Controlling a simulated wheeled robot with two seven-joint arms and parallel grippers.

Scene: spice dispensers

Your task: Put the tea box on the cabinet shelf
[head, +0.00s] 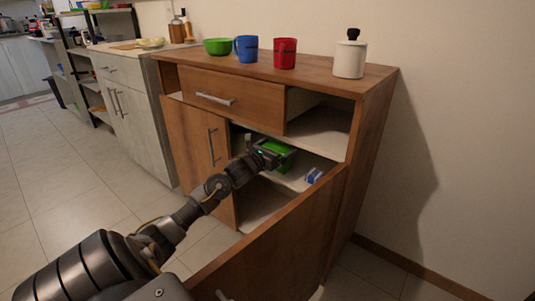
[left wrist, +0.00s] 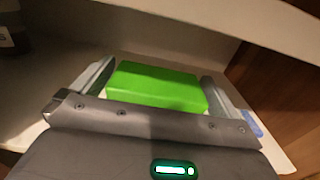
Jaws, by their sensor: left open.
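The tea box looks to be the bright green box (head: 284,147) inside the open cabinet, on or just over the middle shelf (head: 295,181). In the left wrist view the green box (left wrist: 157,85) lies between the two fingers of my left gripper (left wrist: 158,78), above a pale shelf surface. Narrow gaps seem to show beside the fingers. My left gripper (head: 272,154) reaches into the cabinet from the front left and is open around the box, hiding part of it in the head view. Whether the box's underside rests on the shelf is hard to see. My right gripper is out of view.
A small blue and white item (head: 314,175) lies on the shelf to the right of the box. The cabinet door (head: 285,235) stands open in front. The drawer (head: 235,98) above is partly pulled out. A green bowl, blue mug, red mug and white canister (head: 350,58) stand on top.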

